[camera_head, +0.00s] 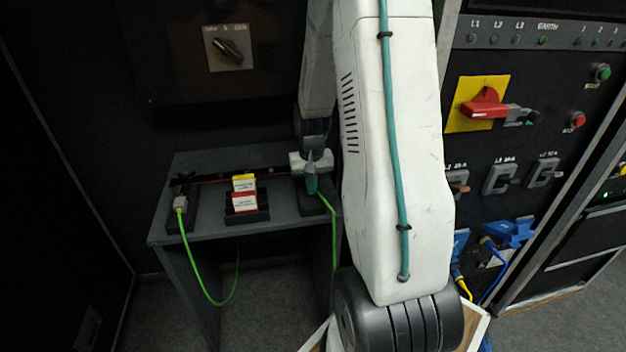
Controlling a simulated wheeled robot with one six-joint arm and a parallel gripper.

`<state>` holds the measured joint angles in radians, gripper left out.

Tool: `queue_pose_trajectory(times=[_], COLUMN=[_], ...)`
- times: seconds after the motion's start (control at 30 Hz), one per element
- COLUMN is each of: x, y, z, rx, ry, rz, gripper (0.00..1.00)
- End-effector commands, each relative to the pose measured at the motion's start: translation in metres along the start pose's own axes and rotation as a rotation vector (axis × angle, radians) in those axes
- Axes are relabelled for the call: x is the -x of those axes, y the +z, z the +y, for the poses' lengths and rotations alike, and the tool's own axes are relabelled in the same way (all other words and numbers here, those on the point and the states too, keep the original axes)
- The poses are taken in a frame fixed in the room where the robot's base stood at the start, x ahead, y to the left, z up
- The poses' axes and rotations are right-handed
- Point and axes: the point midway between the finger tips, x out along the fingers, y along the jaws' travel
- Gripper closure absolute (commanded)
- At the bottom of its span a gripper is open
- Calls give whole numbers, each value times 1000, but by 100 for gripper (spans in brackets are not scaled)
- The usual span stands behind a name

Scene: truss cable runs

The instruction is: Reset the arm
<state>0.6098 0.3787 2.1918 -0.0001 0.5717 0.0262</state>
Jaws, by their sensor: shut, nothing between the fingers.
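My arm's large white link with a teal hose fills the middle of the view, with its dark elbow joint at the bottom. A second link behind it runs down to a small white wrist. My gripper (312,182), small and teal, points down below this wrist, over the right end of the dark table (268,226). It appears shut and empty. It is close to the right end of a green cable (333,230); I cannot tell whether they touch.
On the table are a grey plug (180,203) at the left and red, yellow and white labels (244,192) mid-table. A panel with a red rotary switch (484,104), breakers and blue connectors (512,230) stands right. A rotary switch (231,49) is on the back wall.

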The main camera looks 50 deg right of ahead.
Motion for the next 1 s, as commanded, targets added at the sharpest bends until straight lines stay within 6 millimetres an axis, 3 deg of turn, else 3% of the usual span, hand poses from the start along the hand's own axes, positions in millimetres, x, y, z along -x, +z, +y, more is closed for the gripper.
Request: queue_pose_trajectory(times=[0.2,0.4,0.6,0.87,1.0], x=[54,87,100,100,95], y=[-2,-2,-2,0,29], z=[4,7,6,4,4], rx=[-6,-10,-8,-6,-1], ry=[0,0,0,0,2], rz=[7,3,1,-8,-95], gripper=[100,100,100,100,100])
